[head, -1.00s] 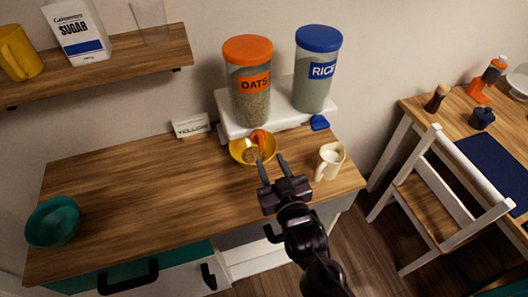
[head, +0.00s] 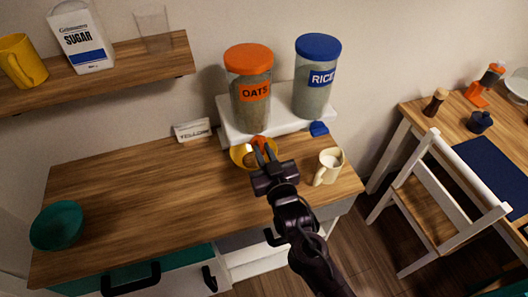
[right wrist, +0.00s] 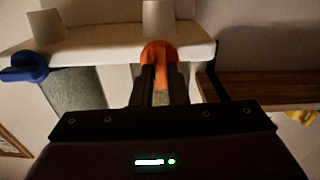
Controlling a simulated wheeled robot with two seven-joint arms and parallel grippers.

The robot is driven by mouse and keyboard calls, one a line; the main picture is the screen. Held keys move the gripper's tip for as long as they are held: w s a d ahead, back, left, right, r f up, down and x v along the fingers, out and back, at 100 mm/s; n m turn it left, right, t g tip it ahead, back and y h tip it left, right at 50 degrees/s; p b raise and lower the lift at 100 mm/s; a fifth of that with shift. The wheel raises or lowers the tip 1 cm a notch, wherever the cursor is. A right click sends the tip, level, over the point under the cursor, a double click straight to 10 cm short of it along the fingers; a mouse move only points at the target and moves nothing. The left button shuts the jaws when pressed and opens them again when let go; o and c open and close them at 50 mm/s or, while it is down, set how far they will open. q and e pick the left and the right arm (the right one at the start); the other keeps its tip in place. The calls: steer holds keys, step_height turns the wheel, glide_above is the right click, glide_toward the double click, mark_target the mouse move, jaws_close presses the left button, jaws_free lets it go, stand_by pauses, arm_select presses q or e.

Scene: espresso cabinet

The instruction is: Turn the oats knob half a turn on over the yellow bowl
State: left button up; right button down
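The clear oats dispenser (head: 252,105) has an orange lid and label. Its orange oats knob (head: 259,140) is low on its front, and it also shows in the right wrist view (right wrist: 158,50). The yellow bowl (head: 238,156) stands below it on the counter, partly hidden by my gripper. My right gripper (head: 264,147) reaches over the bowl. In the right wrist view its fingers (right wrist: 160,88) are close together with the orange knob between their tips, and they look shut on it. My left gripper is not in view.
The rice dispenser (head: 315,92) stands right of the oats, with a blue knob (head: 319,129). A cream mug (head: 328,167) is close to the right of my gripper. A teal bowl (head: 57,226) is far left; the counter between is clear.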

steer(key=shift+m, duration=0.8)
steer(key=c, duration=1.4)
jaws_free()
steer(key=shift+c, duration=0.2)
steer(key=shift+s+d+f, duration=0.15)
steer(key=shift+s, duration=0.15)
steer(key=b+v, duration=0.2)
steer(key=v, duration=0.5)
